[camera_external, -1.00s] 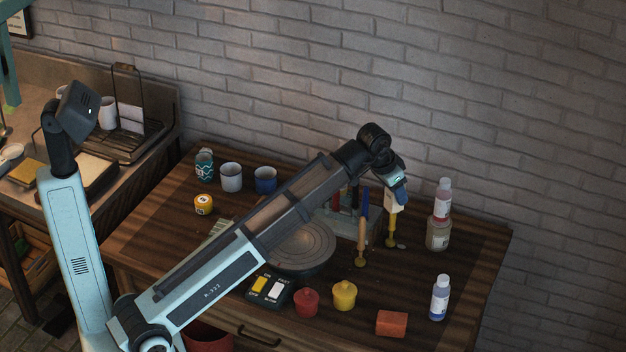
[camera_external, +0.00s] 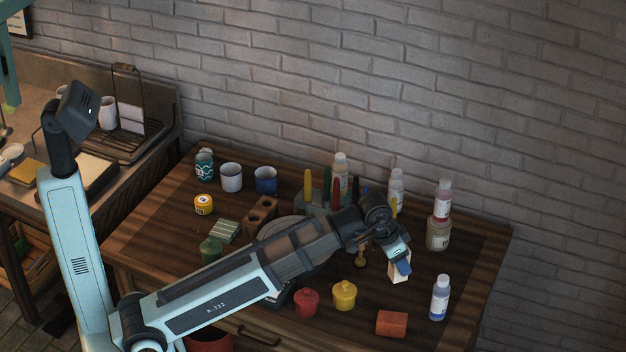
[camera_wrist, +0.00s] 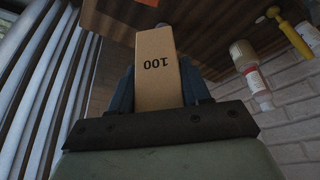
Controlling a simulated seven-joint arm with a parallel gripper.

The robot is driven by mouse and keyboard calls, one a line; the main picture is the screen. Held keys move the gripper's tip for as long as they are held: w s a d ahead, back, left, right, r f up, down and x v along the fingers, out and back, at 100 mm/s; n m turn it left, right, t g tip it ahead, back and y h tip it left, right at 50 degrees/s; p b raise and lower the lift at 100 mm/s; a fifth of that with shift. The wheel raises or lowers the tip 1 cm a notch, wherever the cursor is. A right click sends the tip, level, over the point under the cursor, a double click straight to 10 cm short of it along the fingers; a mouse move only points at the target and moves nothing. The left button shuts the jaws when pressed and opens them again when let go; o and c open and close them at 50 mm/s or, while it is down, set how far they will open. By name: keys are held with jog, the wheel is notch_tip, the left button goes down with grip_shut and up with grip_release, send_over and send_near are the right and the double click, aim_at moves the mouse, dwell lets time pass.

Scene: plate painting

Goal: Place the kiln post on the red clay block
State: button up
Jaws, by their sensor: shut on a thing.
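The kiln post (camera_external: 400,272) is a pale beige block. My gripper (camera_external: 399,264) is shut on it and holds it above the right part of the table. The red clay block (camera_external: 391,323) lies on the table near the front edge, below and slightly left of the kiln post in the external view. Nothing is on top of it.
A blue-labelled bottle (camera_external: 439,298) stands right of the clay block. A yellow pot (camera_external: 344,295) and a red pot (camera_external: 307,302) stand to its left. A jar (camera_external: 438,234) with a bottle above it stands farther back. My arm partly covers the turntable.

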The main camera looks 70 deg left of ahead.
send_over(394, 320)
jog(key=shift+f, duration=7.65)
jog(key=shift+f, duration=0.15)
jog(key=o, duration=1.3)
jog(key=v, duration=1.2)
